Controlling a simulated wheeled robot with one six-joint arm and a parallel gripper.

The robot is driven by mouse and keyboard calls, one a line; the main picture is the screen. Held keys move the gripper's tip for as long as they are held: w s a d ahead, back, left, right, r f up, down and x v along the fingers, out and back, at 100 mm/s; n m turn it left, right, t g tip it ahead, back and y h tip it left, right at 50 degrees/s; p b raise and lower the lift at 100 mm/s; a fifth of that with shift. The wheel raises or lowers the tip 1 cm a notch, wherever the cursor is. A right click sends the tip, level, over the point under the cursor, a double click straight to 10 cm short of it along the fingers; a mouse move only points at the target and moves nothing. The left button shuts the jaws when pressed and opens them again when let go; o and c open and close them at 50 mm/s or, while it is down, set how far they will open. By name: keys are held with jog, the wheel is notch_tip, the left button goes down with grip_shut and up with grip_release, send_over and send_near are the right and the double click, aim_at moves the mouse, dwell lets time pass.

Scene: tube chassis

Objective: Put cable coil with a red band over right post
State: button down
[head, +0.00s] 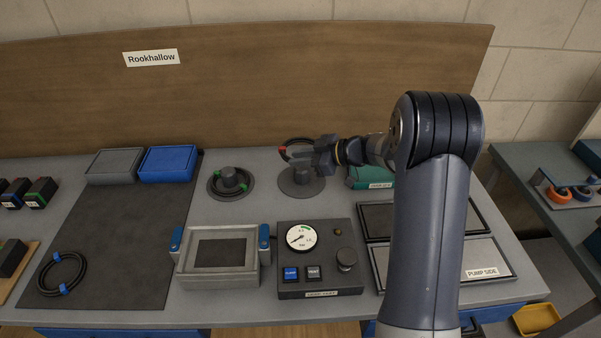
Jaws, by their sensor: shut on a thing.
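My gripper (318,154) is shut on the black cable coil with a red band (297,141), at the back middle of the bench. The red band shows on the coil's left side. The coil appears raised over the round grey base of the right post (301,186). My gripper hides part of the coil and the view between coil and post, so I cannot tell how the coil's opening lines up with the post.
A coil with green bands (245,184) lies around the left post (230,176). A coil with blue bands (61,287) lies on the dark mat (120,245). A gauge box (320,262) and a grey framed tray (220,278) stand in front. A green box (365,179) is beside my arm.

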send_over(300, 194)
jog(key=f, duration=0.8)
jog(key=shift+w+f+p, duration=0.15)
jog(key=shift+w+p, duration=0.1)
jog(key=shift+p, duration=0.05)
jog(key=shift+f, duration=0.45)
jog(key=shift+f, duration=0.1)
jog(key=shift+s, duration=0.1)
jog(key=c, duration=1.6)
grip_release()
jog(key=shift+f, duration=0.15)
jog(key=shift+r, duration=0.25)
jog(key=b+v, duration=0.1)
jog(key=v, duration=1.1)
jog(key=shift+r, duration=0.5)
